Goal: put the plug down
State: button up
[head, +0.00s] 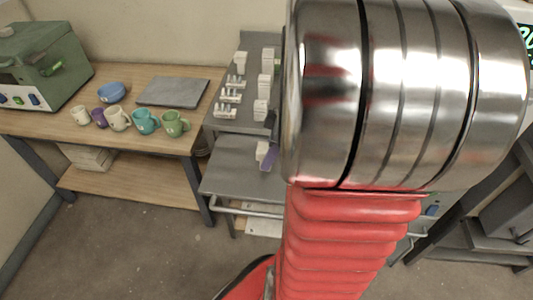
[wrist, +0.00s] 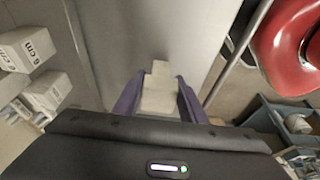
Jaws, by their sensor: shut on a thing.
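The plug is a small white piece with a narrower top. In the wrist view the plug (wrist: 158,98) sits between the two purple fingers of my gripper (wrist: 158,92), which is shut on it. In the head view the plug (head: 262,150) shows as a small pale shape beside a purple finger of my gripper (head: 268,158), over the lower grey metal surface (head: 230,175). Whether the plug touches that surface is hard to tell. My arm hides much of the area to the right in the head view.
White blocks, several marked "6 cm" (wrist: 38,45), stand on a raised grey shelf (head: 244,122) behind the lower surface. A wooden table (head: 140,80) at left holds a green machine (head: 45,60), several mugs (head: 145,121), a blue bowl (head: 111,92) and a grey slab (head: 173,91).

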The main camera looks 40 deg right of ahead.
jog(key=shift+f, duration=0.75)
jog(key=o, duration=1.1)
jog(key=v, duration=1.2)
jog(key=a+r+m+t+h, duration=0.2)
jog(key=a+m, duration=0.5)
jog(key=a, duration=1.8)
jog(key=shift+s+m+t, duration=0.25)
jog(key=shift+m+t, duration=0.05)
jog(key=shift+t, duration=0.2)
jog(key=shift+a, duration=0.1)
